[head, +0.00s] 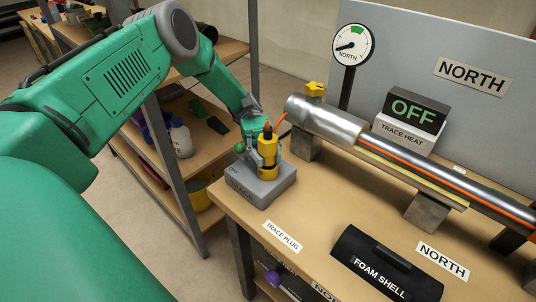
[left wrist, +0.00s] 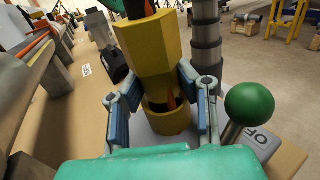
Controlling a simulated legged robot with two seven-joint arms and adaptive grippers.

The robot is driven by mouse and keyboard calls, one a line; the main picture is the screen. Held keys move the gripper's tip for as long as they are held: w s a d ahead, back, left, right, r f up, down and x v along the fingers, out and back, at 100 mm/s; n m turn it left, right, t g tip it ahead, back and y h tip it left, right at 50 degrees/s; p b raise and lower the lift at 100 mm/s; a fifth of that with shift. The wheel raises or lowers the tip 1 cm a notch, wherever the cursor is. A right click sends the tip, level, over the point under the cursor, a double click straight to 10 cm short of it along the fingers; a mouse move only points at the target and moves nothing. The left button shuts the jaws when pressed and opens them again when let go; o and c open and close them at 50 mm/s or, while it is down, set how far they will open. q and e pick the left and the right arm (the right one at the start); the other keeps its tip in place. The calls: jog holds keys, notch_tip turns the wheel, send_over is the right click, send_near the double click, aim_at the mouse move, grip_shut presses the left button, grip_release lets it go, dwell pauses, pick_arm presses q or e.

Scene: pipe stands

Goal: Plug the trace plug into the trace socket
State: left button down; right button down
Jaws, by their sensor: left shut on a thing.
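The yellow trace plug (head: 268,152), with a black top and an orange cable, stands roughly upright over the grey trace socket box (head: 263,190) at the table's near left corner. My left gripper (head: 257,142) is shut on the plug from behind, its fingertips partly hidden in the head view. In the left wrist view the fingers of my left gripper (left wrist: 160,100) flank the yellow plug body (left wrist: 150,50). Below it a yellow collar (left wrist: 168,123) shows a dark inside with an orange strip. I cannot tell whether the plug is seated. My right gripper is not in view.
A green ball-topped lever (left wrist: 248,104) stands beside the socket. A metal pipe (head: 340,122) on stands runs to the right, below a trace heat box (head: 408,120) reading OFF. A black foam shell (head: 385,265) lies at the front. A shelf rack (head: 190,140) stands behind left.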

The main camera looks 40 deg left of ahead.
pick_arm(q)
jog(key=shift+f+b, duration=0.4)
jog(key=shift+f, duration=0.15)
jog(key=shift+r, duration=0.25)
jog(key=shift+r+p, duration=0.35)
dwell(0.9)
jog(key=shift+f+b, duration=0.6)
jog(key=shift+b, duration=0.1)
jog(key=shift+r, duration=0.2)
jog(key=shift+r+p, duration=0.35)
jog(key=shift+p, duration=0.05)
